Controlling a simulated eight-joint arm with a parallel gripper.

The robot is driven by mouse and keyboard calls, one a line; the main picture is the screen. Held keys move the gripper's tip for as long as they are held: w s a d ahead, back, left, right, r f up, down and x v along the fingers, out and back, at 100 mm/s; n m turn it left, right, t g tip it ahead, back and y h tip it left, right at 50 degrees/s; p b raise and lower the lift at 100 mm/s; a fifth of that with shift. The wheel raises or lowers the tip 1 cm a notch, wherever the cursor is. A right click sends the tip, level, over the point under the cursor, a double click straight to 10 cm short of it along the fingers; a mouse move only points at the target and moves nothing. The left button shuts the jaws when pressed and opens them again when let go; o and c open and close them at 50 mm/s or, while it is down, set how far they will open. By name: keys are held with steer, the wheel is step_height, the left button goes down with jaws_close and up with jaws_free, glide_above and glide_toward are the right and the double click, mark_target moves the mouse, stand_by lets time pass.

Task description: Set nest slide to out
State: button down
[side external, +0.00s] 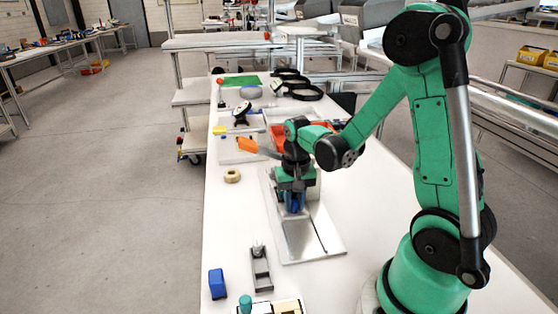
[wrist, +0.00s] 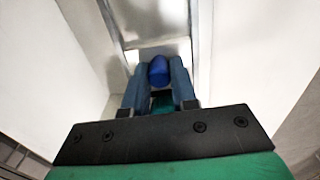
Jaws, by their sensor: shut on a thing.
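The nest slide is a bright metal plate (side external: 312,243) with a narrow dark slot, lying on the white table. A blue knob (wrist: 159,69) stands on it. The far part of the plate is hidden behind my gripper and wrist in the side view.
A tan ring (side external: 232,176) lies left of the plate. A blue block (side external: 217,284) and a grey holder (side external: 261,268) stand at the near left. The table right of the plate is clear.

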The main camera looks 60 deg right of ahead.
mark_target(304, 244)
steer(key=s+a, duration=0.6)
steer(key=c, duration=0.7)
jaws_free()
steer(key=shift+r, duration=0.1)
steer(key=shift+r, duration=2.7)
steer(key=w+a+r+n+t, duration=0.5)
steer(key=r+n+t, duration=0.1)
steer(key=n, duration=0.3)
steer(key=shift+w+a+t, duration=0.15)
steer(key=shift+w+t, duration=0.15)
steer(key=shift+t, duration=0.3)
